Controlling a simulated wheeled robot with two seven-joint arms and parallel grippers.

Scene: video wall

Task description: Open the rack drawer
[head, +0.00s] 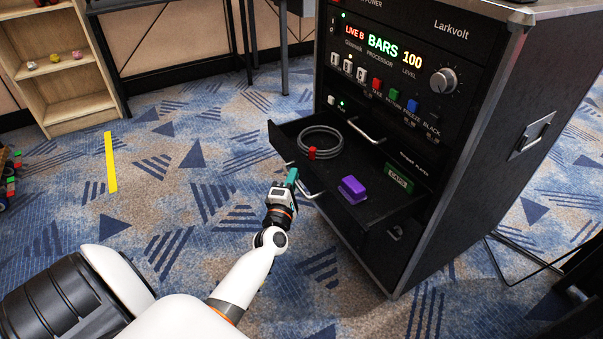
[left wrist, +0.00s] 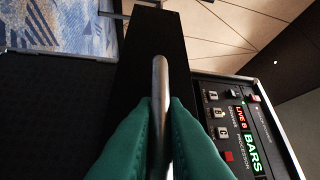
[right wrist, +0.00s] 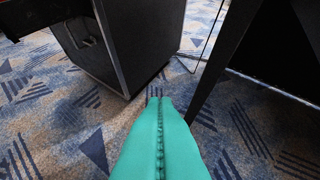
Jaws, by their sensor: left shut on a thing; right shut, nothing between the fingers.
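The black rack (head: 465,190) stands at the right in the head view, and its drawer (head: 325,175) is pulled out. My left gripper (head: 291,181) is at the drawer front, shut on the metal drawer handle (head: 311,192). In the left wrist view the bar of the handle (left wrist: 160,75) runs between the teal fingers (left wrist: 160,125). The drawer holds a coiled grey cable (head: 321,140) with a red piece, a purple block (head: 352,188) and a green labelled block (head: 398,178). My right gripper (right wrist: 160,108) is shut and empty, over the carpet in the right wrist view.
A control panel (head: 383,60) with lit text is above the drawer. A wooden shelf (head: 68,75) stands at the back left. Yellow tape (head: 110,162) lies on the carpet. The right wrist view shows a dark leg (right wrist: 225,55) close by.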

